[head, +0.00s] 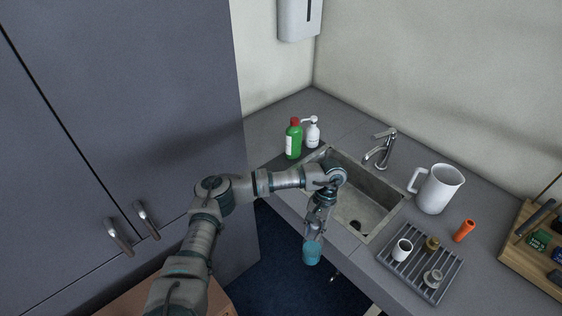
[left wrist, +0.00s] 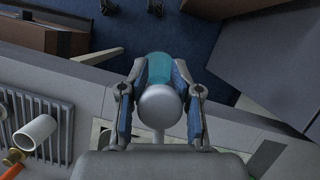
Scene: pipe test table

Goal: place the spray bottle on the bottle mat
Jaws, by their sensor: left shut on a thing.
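My left gripper (head: 318,222) is shut on the spray bottle, whose teal body (head: 312,252) hangs below the fingers, in front of the sink's near edge. In the left wrist view the bottle (left wrist: 159,104) shows a rounded pale top and teal body between the two fingers (left wrist: 160,112). The gripper hides part of it. A dark flat patch on the counter left of the sink looks like the bottle mat (head: 309,153). A green bottle with a red cap (head: 293,138) and a white pump bottle (head: 312,132) stand at it. My right gripper is not in view.
The sink (head: 357,199) with its tap (head: 381,148) lies behind my gripper. To the right are a white jug (head: 437,189), an orange cylinder (head: 464,231) and a grey rack (head: 421,262) with cups. A tall grey cabinet (head: 130,110) stands at the left.

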